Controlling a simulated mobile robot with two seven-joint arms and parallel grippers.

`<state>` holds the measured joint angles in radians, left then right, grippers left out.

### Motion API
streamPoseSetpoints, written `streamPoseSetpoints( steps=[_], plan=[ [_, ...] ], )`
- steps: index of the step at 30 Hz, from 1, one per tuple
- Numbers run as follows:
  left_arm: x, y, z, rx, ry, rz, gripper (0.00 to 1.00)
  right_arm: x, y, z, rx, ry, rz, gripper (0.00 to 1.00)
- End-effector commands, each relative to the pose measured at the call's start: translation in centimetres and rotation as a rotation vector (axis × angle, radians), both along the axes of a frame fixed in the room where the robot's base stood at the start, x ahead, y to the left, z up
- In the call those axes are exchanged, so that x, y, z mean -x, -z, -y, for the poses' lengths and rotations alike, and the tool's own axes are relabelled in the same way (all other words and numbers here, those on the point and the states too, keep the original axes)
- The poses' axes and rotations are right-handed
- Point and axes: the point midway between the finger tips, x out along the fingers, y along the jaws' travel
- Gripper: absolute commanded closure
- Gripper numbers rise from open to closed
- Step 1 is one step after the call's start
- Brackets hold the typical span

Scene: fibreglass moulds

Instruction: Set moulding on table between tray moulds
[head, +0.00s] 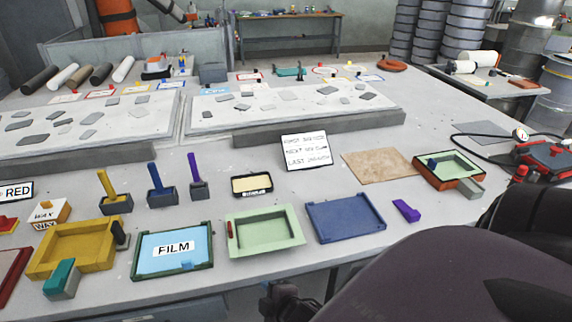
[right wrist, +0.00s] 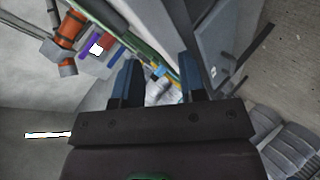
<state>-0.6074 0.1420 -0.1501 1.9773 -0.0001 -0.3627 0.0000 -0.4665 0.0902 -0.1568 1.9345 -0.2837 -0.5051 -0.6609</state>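A pale green tray-shaped moulding (head: 290,242) lies on the table between two tray moulds. The dark green mould (head: 138,270) with a blue FILM sheet (head: 200,238) is on its left, and the blue mould (head: 345,218) is on its right. A small red piece shows at the moulding's left rim. My right gripper (head: 283,299) is low at the table's front edge, in front of the moulding and apart from it. In the right wrist view its two fingers (right wrist: 158,78) are spread with nothing between them. My left gripper is out of view.
A yellow mould (head: 75,248) stands at left. At right, an orange-sided mould (head: 432,178) holds another pale green tray. A purple block (head: 406,211), brown sheet (head: 378,165), propped sign (head: 306,150) and small yellow-topped tray (head: 252,185) lie nearby. Bare table shows behind the moulds.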

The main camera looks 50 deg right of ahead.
Motion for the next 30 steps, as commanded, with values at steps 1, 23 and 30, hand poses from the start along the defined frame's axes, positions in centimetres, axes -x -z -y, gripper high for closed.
streamPoseSetpoints(
  steps=[1, 23, 30],
  plan=[
    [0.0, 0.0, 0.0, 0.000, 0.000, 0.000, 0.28, 1.1, 0.3, 0.2, -0.114, 0.053, 0.011, 0.62],
    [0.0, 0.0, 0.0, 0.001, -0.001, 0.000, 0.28, 5.7, 0.6, 0.6, -0.800, 0.389, 0.078, 0.62],
    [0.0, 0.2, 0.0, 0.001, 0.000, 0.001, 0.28, 5.6, 0.8, 0.5, -0.798, 0.387, 0.078, 0.62]
  ],
)
